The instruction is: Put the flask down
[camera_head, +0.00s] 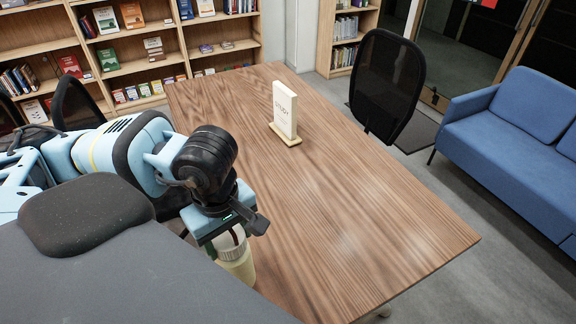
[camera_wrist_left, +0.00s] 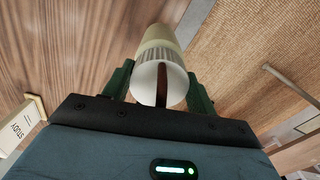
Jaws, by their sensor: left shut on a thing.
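The flask (camera_head: 238,264) is pale cream with a white ribbed top. My left gripper (camera_head: 232,228) is shut on it near its top, and the arm hides part of it in the head view. In the left wrist view, the flask (camera_wrist_left: 160,42) sits between the two dark green fingers, with a brown strip across its white top. In the head view it shows in front of the wooden table (camera_head: 330,230), by the near left edge. I cannot tell whether its base touches the tabletop. My right gripper is not in view.
A white "STUDY" sign (camera_head: 285,110) on a small base stands toward the table's far end. The tabletop between sign and flask is bare. A black chair (camera_head: 388,85) stands at the far right side, and a blue sofa (camera_head: 515,135) is beyond. Bookshelves line the back.

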